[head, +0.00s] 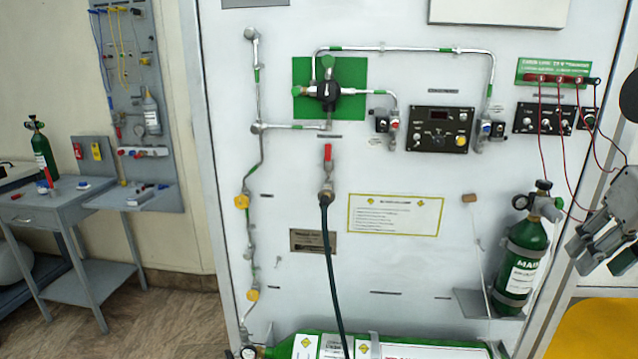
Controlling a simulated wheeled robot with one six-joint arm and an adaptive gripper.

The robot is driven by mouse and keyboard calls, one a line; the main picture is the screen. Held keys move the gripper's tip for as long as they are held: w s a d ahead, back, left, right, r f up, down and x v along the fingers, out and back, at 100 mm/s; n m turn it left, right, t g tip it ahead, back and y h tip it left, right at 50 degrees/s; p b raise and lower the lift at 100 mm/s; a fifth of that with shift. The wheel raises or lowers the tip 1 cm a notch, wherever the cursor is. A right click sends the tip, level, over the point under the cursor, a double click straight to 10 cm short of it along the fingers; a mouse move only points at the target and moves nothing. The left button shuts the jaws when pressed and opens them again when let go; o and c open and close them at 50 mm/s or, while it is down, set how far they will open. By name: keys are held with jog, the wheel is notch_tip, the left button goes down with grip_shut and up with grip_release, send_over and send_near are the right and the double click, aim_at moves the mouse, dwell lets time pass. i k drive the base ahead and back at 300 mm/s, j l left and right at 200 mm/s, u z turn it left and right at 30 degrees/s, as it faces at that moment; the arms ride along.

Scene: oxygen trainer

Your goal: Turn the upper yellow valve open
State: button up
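The upper yellow valve (241,201) is a small yellow knob on the thin metal pipe at the left of the white panel. A lower yellow valve (252,295) sits further down the same pipe. My gripper (600,250) is at the right edge of the head view, partly cut off, in front of the panel's right side. It is far to the right of the upper yellow valve and apart from it. Nothing is seen held in it. Whether its fingers are open or shut is not clear from this angle.
A red-handled valve (327,153) with a dark hose hangs mid-panel. A green MAIN cylinder (522,262) stands on a bracket near my gripper, with red cables (562,140) above. A large green cylinder (400,345) lies at the bottom. A grey table (60,205) stands left.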

aim_at(241, 201)
jog(key=i+l+u, duration=0.1)
jog(key=u, duration=1.05)
